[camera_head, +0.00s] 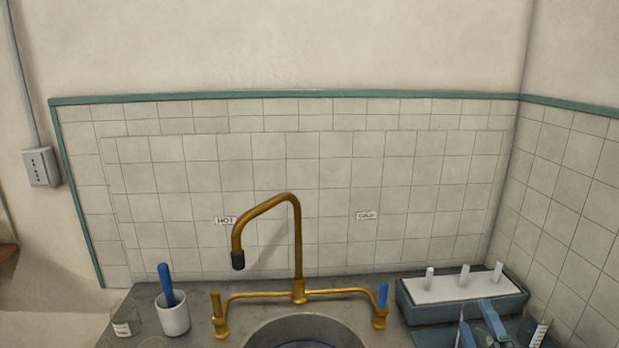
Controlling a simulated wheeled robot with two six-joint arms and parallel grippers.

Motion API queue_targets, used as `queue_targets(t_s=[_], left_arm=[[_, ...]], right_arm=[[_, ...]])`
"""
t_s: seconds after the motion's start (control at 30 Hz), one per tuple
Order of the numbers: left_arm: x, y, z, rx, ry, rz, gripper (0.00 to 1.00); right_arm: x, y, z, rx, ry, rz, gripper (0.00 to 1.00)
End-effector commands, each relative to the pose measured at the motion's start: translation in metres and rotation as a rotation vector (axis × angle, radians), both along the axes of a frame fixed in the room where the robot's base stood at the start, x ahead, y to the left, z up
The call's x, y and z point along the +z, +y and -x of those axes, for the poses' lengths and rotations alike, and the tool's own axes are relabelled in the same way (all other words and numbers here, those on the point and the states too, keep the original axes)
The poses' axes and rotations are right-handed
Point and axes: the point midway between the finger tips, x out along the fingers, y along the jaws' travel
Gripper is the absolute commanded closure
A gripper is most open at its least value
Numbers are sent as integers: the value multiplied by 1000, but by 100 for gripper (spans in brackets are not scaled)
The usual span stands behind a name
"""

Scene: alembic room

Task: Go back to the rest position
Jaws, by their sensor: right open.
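My right gripper (480,328) shows at the bottom right of the head view, in front of the teal rack. Its two blue-grey fingers stand apart, with nothing seen between them. The lower part of the gripper is cut off by the picture's edge. My left gripper is not in view.
A brass faucet (298,250) arches over a round sink (262,329). A white cup (172,318) with a blue-handled tool (165,283) and a labelled glass (121,322) stand at left. A teal rack (408,308) with white pegs stands at right, near the tiled side wall (570,190).

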Motion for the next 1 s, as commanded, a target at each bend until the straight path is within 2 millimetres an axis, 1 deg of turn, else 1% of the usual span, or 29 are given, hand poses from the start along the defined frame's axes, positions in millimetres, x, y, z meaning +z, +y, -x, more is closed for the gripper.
queue_targets(t_s=[0.03,0.07,0.1,0.17,0.2,0.27,0.3,0.37,0.4,0.5,0.57,0.6,0.7,0.87,0.9,1.0], left_arm=[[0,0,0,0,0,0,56],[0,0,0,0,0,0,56],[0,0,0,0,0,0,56],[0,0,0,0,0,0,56],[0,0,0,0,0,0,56],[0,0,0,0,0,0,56],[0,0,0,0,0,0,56],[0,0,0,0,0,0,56],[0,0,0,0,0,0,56],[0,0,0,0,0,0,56],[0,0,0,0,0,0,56],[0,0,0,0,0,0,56],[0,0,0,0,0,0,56],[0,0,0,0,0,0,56],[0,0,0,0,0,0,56],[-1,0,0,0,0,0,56]], right_arm=[[-18,-7,11,-45,71,-121,28],[-30,-12,18,-75,117,-197,28],[-46,-17,28,-116,181,-293,28],[-72,-23,45,-177,280,-437,28],[-90,-24,58,-220,350,-529,28],[-117,-24,81,-284,458,-661,28],[-135,-21,97,-326,531,-745,28],[-157,-16,122,-386,635,-851,28],[-170,-11,137,-421,697,-913,28],[-193,1,173,-499,835,-1030,28],[-204,9,191,-538,905,-1085,28],[-209,14,204,-564,951,-1118,28],[-220,26,233,-621,1056,-1186,28],[-230,46,277,-705,1214,-1271,28],[-232,51,288,-728,1253,-1289,28],[-261,46,276,-735,1250,-1284,28]])
